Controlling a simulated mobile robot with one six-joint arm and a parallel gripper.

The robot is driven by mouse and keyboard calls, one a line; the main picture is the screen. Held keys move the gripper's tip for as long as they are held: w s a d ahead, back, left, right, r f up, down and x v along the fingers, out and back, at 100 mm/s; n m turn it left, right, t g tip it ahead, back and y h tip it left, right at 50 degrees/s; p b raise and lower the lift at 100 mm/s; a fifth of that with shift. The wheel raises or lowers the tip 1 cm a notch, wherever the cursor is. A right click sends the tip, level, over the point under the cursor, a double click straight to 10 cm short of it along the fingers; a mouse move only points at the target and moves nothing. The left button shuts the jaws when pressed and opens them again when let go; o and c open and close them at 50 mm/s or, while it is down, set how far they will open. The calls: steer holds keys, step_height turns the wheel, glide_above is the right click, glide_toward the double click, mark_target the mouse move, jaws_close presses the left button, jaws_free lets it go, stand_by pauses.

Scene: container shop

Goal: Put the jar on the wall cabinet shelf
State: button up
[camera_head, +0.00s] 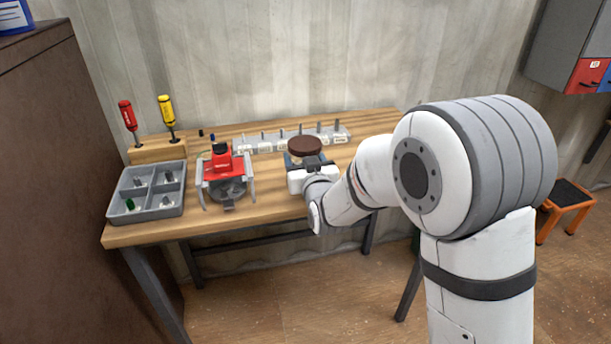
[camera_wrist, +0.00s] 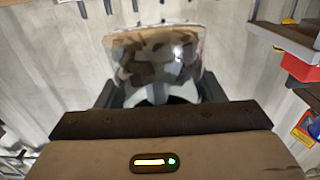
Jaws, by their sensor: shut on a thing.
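The jar (camera_head: 305,146) shows a round brown top in the head view, over the right half of the workbench. My gripper (camera_head: 305,165) is shut around it from the front, and hides most of the jar's lower part. In the wrist view the jar (camera_wrist: 158,55) looks clear and shiny with brown patches, held between the two dark fingers of my gripper (camera_wrist: 157,93). I cannot tell whether the jar touches the bench. The grey wall cabinet (camera_head: 565,40) hangs at the upper right; its shelf cannot be made out clearly.
The wooden workbench (camera_head: 270,215) holds a grey divided tray (camera_head: 147,215), a red device in a grey stand (camera_head: 225,170), two screwdrivers in a wooden block (camera_head: 157,153) and a row of pegs (camera_head: 255,146). An orange stool (camera_head: 568,196) stands at right, below the red bin (camera_head: 585,75).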

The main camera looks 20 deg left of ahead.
steer(key=shift+f+b, duration=0.4)
steer(key=shift+f, duration=1.8)
steer(key=shift+f+b, duration=0.15)
steer(key=shift+b, duration=0.2)
steer(key=o, duration=1.3)
steer(key=shift+p, duration=1.05)
